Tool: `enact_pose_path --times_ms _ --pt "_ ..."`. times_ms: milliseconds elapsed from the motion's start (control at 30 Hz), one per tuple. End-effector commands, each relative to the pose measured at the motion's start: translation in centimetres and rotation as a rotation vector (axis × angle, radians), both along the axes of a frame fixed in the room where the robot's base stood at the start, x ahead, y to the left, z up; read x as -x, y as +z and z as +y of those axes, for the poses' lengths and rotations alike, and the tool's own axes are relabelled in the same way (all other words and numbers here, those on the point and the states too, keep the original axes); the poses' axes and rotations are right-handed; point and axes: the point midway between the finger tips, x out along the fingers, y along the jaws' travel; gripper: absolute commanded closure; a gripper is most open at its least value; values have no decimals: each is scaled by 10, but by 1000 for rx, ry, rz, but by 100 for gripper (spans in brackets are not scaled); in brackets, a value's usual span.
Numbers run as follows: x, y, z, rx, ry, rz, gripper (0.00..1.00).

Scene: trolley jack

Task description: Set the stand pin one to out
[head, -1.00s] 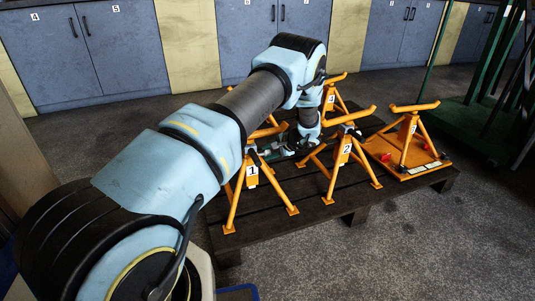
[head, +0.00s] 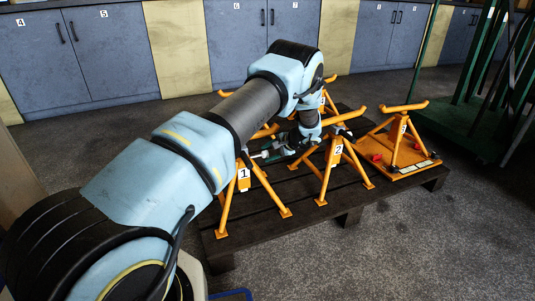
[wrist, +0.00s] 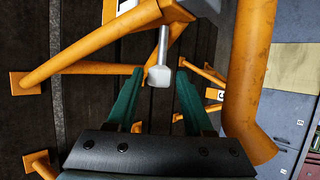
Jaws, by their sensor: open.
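Stand one (head: 243,173) is an orange tripod jack stand with a white "1" label, upright on the near left of the dark pallet. My gripper (head: 265,155) is low beside its post, on the right, partly hidden by my arm and the stand. In the wrist view, my gripper (wrist: 160,70) is open, with two green fingers apart. A grey metal pin (wrist: 160,60) with a flat, widened end sticks out of an orange stand body. Its end lies between the fingertips in the picture; I see no clear contact. How deep the pin sits is unclear.
Stand two (head: 338,152) is close to the right of my gripper, with another stand behind it. A further stand on an orange board (head: 400,170) is at the right.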

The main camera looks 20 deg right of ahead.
Motion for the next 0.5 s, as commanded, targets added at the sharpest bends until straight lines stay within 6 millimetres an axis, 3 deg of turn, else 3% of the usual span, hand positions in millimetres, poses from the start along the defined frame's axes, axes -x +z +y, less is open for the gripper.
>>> enact_pose_path --times_ms 300,500 --pt "36 42 -30 1 -4 -2 48" --pt "54 60 -43 2 -3 -1 48"
